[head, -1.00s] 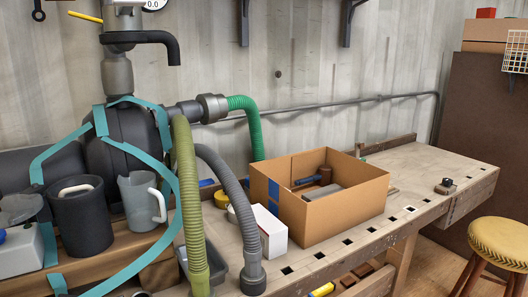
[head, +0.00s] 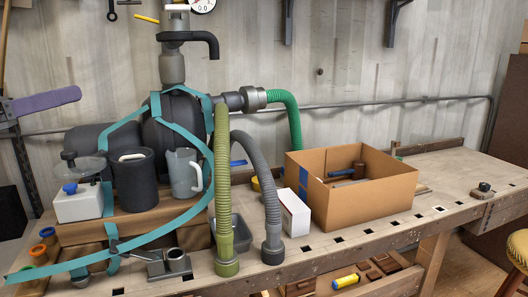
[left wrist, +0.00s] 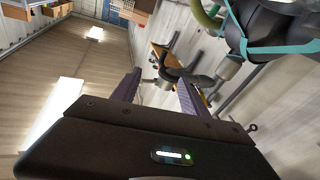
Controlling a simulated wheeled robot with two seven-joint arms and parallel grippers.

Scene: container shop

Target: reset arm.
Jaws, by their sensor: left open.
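My left gripper (head: 42,103) shows at the left edge of the head view, with a purple finger raised in front of the wall, left of the workbench. In the left wrist view, the two purple fingers of my left gripper (left wrist: 158,90) stand apart with nothing held between them. That view is tilted and looks past the fingers to the wall and ceiling. My right gripper is not in view.
An open cardboard box (head: 365,205) stands on the workbench (head: 440,190) beside a white box (head: 295,212). A dark tank (head: 172,125) with green and grey hoses (head: 270,190) stands left of it. A yellow stool (head: 517,248) is at right. The bench's right part is mostly clear.

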